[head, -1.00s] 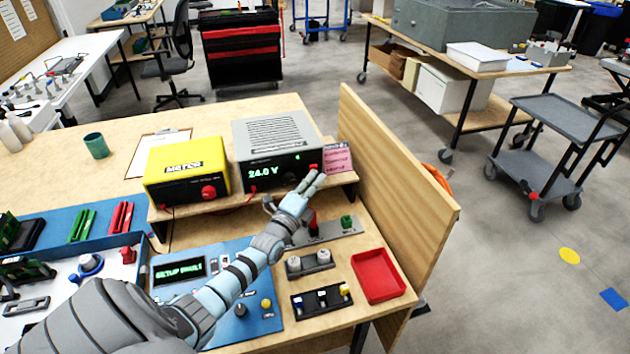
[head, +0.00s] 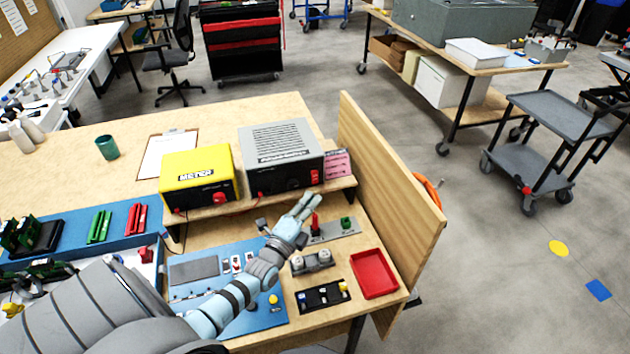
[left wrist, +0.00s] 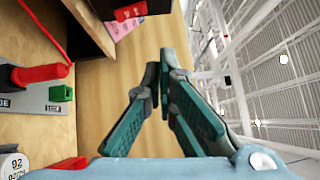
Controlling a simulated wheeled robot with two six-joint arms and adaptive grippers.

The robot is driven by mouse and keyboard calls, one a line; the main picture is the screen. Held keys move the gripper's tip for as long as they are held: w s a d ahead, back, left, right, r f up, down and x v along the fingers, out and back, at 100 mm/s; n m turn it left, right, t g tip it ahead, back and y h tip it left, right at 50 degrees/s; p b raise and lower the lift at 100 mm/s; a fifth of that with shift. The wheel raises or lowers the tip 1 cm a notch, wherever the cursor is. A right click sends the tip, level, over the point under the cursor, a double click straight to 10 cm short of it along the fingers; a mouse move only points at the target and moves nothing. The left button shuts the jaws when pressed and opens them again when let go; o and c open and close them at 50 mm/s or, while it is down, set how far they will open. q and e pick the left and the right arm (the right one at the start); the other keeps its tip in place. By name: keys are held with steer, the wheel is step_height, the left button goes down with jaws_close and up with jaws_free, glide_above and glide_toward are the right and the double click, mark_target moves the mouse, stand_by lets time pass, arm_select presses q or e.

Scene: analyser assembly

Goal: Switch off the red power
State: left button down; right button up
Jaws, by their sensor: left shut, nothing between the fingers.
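The grey power supply (head: 282,155) stands on the wooden shelf, and its front display is dark. Its red power switch (head: 315,177) is at the right of its front; a red part shows at the top of the left wrist view (left wrist: 130,11). My left gripper (head: 306,198) is shut and empty, just in front of and below the switch, apart from it. Its closed fingers show in the left wrist view (left wrist: 165,72). The blue panel (head: 190,272) has a dark screen and is partly hidden by my left arm. My right gripper is not in view.
A yellow meter (head: 197,177) stands left of the supply, a pink label (head: 338,165) right of it. Below are a red lever (head: 315,222), a green block (head: 347,223) and a red tray (head: 374,273). A wooden side wall (head: 385,185) bounds the right.

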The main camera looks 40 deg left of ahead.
arm_select(q)
steer(key=shift+s+d+r+p, duration=0.15)
steer(key=shift+s+p, duration=0.1)
steer(key=shift+s, duration=0.8)
steer(key=shift+s+d+r+p, duration=0.15)
steer(key=shift+s+p, duration=0.1)
steer(key=shift+s, duration=0.8)
